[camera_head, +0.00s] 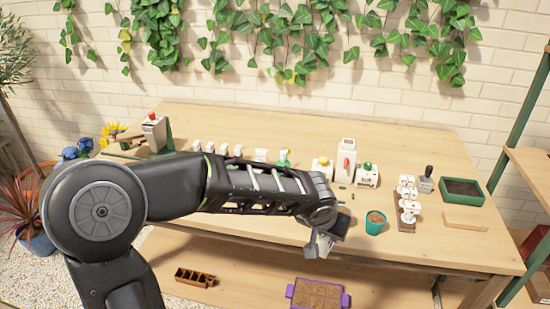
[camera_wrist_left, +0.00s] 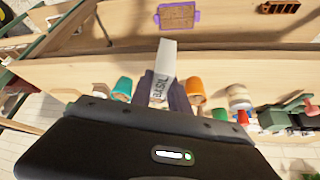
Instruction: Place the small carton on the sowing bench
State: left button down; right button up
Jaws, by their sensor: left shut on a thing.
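My left gripper (camera_head: 330,234) reaches over the front part of the wooden sowing bench (camera_head: 270,214) from the left. It is shut on the small white carton (camera_head: 321,246), which shows only in part in the head view. In the left wrist view the carton (camera_wrist_left: 165,62) bears the word "BASIL" and is held between the two dark fingers of the gripper (camera_wrist_left: 163,92). The carton is near the bench's front edge (camera_wrist_left: 230,70); whether it touches the bench I cannot tell. My right gripper is not in view.
A teal pot (camera_head: 375,222) stands just right of my gripper. An orange pot (camera_wrist_left: 195,90) shows beside the carton in the wrist view. A white bottle rack (camera_head: 408,205), a green tray (camera_head: 462,190) and a tall carton (camera_head: 346,160) stand farther off. A purple tray (camera_head: 346,300) lies below.

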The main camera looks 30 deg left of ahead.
pick_arm(q)
jog(key=w+a+r+n+y+b, duration=0.1)
jog(key=a+r+n+b, duration=0.1)
jog(key=a, duration=0.9)
jog(key=w+a+r+n+y+b, duration=0.1)
jog(key=a+r+b, duration=0.3)
jog(key=a, duration=0.6)
jog(key=shift+w+a+n+b, duration=0.3)
jog(key=shift+w+a+n, duration=0.05)
jog(key=shift+w+n, duration=0.05)
notch_tip(320, 180, down, 6)
jog(key=shift+f+b, duration=0.15)
jog(key=shift+b, duration=0.15)
jog(key=shift+f, duration=1.85)
